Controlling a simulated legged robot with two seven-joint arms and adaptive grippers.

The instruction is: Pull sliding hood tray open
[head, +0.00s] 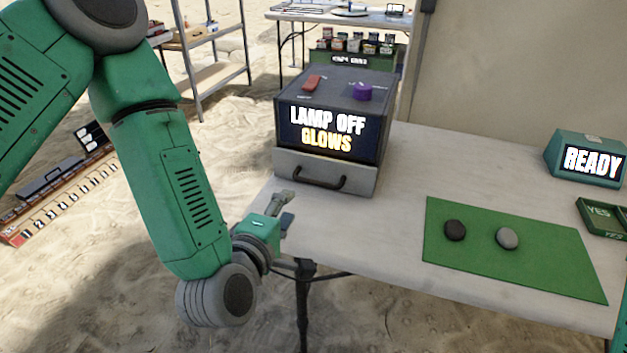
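The hood (335,112) is a dark grey box on the left end of the table, with the lit words "LAMP OFF GLOWS". A dark bar handle (322,184) is fixed across the tray front. My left gripper (285,202) is just in front and to the left of the handle, apart from it, by the table's edge. Its fingers are small here and their opening is unclear. My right gripper is out of view.
A red switch (312,83) and purple knob (362,91) are on the hood. A green mat (515,262) holds a black stone (455,230) and a grey stone (507,238). A READY box (583,158) and YES tray (598,217) stand right. Table between is clear.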

